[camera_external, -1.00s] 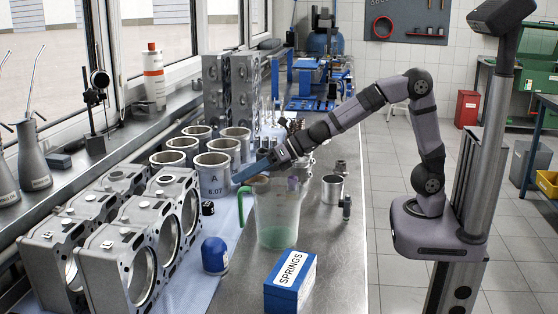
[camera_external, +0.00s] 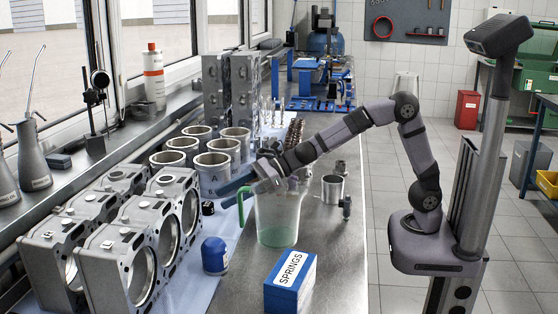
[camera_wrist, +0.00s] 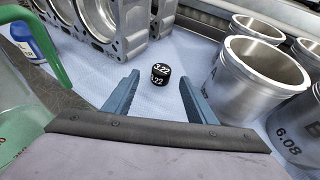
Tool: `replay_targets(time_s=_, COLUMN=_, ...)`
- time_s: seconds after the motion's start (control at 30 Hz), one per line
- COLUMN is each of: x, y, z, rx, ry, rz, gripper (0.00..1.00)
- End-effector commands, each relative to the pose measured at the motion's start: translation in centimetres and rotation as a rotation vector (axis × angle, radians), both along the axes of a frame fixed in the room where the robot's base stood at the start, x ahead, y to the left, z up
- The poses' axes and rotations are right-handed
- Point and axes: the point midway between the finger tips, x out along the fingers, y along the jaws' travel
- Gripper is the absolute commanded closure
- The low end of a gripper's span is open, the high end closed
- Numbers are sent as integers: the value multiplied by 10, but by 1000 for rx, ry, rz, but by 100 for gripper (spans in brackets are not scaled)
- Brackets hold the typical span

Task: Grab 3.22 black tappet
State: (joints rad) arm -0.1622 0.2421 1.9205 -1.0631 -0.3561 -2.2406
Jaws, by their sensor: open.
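The black tappet (camera_wrist: 160,74), marked 3.22 in white on its top and side, stands upright on the pale blue mat in the wrist view. In the external view it is the small black piece (camera_external: 208,208) between the engine blocks and the cylinder liners. My gripper (camera_wrist: 158,84) is open and empty, with its two blue fingers spread. The tappet lies just beyond the fingertips and between their lines, apart from both. In the external view my gripper (camera_external: 232,194) is right of the tappet, above the mat and behind the jug.
A clear jug with a green handle (camera_external: 278,215) stands close beside my gripper. Metal liners (camera_wrist: 258,75) stand to the right in the wrist view, engine blocks (camera_wrist: 98,25) beyond.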

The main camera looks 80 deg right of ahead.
Motion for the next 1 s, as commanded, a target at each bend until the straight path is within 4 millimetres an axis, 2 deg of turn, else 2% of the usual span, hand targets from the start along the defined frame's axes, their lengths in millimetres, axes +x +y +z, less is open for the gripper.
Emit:
replay_targets(time_s=0.17, x=7, y=3, z=-5, rx=1, ry=3, rz=-1, gripper=49)
replay_targets(time_s=0.5, x=37, y=17, z=-20, rx=1, ry=2, rz=-2, gripper=49)
replay_targets(time_s=0.87, x=42, y=20, z=-22, rx=0, ry=0, rz=-2, gripper=49)
replay_targets(time_s=0.97, x=42, y=20, z=-22, rx=1, ry=1, rz=-3, gripper=68)
replay_targets(time_s=1.0, x=42, y=19, z=-22, rx=1, ry=1, rz=-3, gripper=77)
